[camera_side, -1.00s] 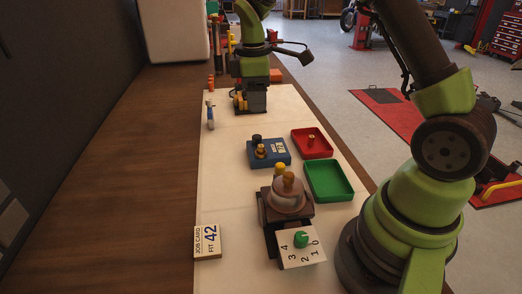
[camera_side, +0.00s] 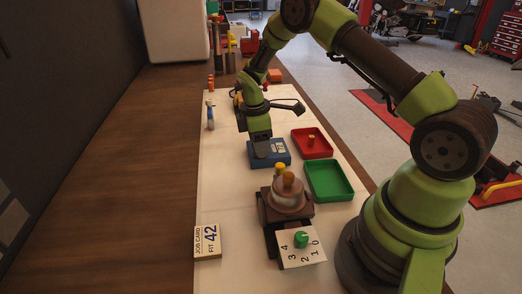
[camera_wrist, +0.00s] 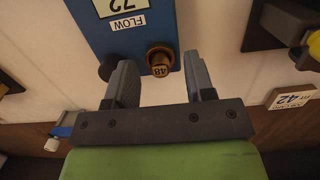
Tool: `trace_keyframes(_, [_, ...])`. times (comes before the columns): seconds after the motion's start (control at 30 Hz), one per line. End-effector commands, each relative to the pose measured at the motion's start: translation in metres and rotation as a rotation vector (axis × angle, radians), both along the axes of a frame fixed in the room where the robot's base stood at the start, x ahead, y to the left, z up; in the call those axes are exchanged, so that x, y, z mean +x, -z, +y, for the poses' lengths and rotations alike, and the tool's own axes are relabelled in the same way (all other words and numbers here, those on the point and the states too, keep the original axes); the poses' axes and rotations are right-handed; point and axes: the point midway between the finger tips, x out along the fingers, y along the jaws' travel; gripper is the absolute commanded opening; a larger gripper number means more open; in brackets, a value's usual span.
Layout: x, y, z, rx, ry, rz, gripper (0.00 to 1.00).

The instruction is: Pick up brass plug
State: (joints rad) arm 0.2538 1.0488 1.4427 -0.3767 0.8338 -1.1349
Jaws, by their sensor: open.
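A brass plug marked 48 (camera_wrist: 160,62) stands on the blue box labelled FLOW (camera_wrist: 155,28). My gripper (camera_wrist: 160,80) is open, with one finger on either side of the plug's line in the wrist view. Whether the fingers have reached plug height is unclear. In the side view my gripper (camera_side: 262,155) is over the blue box (camera_side: 283,158) and hides the plug there. Another brass-coloured plug (camera_side: 311,141) stands in the red tray (camera_side: 325,151).
A black knob (camera_wrist: 110,66) on the blue box is close to the left finger. A green tray (camera_side: 330,182) lies to the right, and a fixture with a rounded top (camera_side: 288,199) stands nearer the camera. A job card (camera_side: 207,241) lies front left. The mat's left side is mostly clear.

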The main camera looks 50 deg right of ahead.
Motion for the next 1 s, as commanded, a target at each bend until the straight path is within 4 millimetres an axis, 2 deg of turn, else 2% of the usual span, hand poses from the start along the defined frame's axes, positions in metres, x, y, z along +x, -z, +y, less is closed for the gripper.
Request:
trace_keyframes(0.27, [-0.001, 0.005, 0.000, 0.000, 0.001, -0.001, 0.49])
trace_keyframes(0.5, [0.000, 0.004, 0.000, 0.001, 0.001, -0.001, 0.00])
trace_keyframes(0.87, [0.000, 0.002, 0.000, 0.000, 0.001, -0.001, 0.00])
trace_keyframes(1.0, [0.001, -0.015, 0.000, -0.001, 0.002, -0.005, 0.00])
